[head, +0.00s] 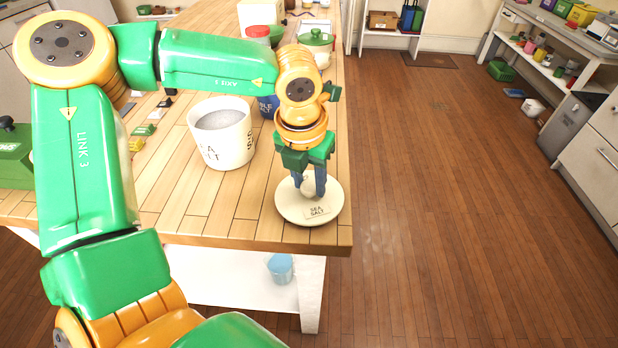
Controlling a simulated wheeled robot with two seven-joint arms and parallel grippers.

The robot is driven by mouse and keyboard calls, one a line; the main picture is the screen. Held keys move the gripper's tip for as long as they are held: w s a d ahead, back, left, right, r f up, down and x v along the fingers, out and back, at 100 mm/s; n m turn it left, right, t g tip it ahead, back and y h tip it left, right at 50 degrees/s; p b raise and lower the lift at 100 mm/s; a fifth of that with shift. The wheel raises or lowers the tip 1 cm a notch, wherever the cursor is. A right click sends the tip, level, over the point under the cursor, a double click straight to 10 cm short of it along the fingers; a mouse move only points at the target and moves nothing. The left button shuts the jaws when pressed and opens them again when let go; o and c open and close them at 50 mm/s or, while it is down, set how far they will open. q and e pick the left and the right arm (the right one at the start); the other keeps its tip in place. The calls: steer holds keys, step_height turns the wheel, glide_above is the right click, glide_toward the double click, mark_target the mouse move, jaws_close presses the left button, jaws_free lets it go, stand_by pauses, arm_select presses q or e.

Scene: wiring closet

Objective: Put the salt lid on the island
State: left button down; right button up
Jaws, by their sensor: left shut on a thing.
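The salt lid (298,208) is a round cream disc with a knob and a "SEA SALT" label. It is at the front right corner of the wooden island (205,222). My left gripper (309,190) points down and is shut on the lid's knob. I cannot tell whether the lid touches the island top or is just above it. The open white salt crock (222,142), lettered "SALT", stands on the island to the left of the lid. My right gripper is not in view.
A dark blue salt container (268,107) is partly hidden behind my left arm. A blue jug (280,268) is on the shelf below. The floor at right is clear.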

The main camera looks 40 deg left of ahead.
mark_target(304, 202)
arm_select(q)
steer(key=shift+f+b, duration=0.2)
steer(key=shift+b, duration=0.15)
steer(key=shift+c, duration=2.4)
jaws_free()
steer(key=shift+r, duration=0.1)
step_height(304, 202, up, 12)
steer(key=s+p, duration=0.1)
steer(key=s, duration=0.1)
steer(key=shift+d, duration=0.15)
steer(key=shift+r, duration=0.1)
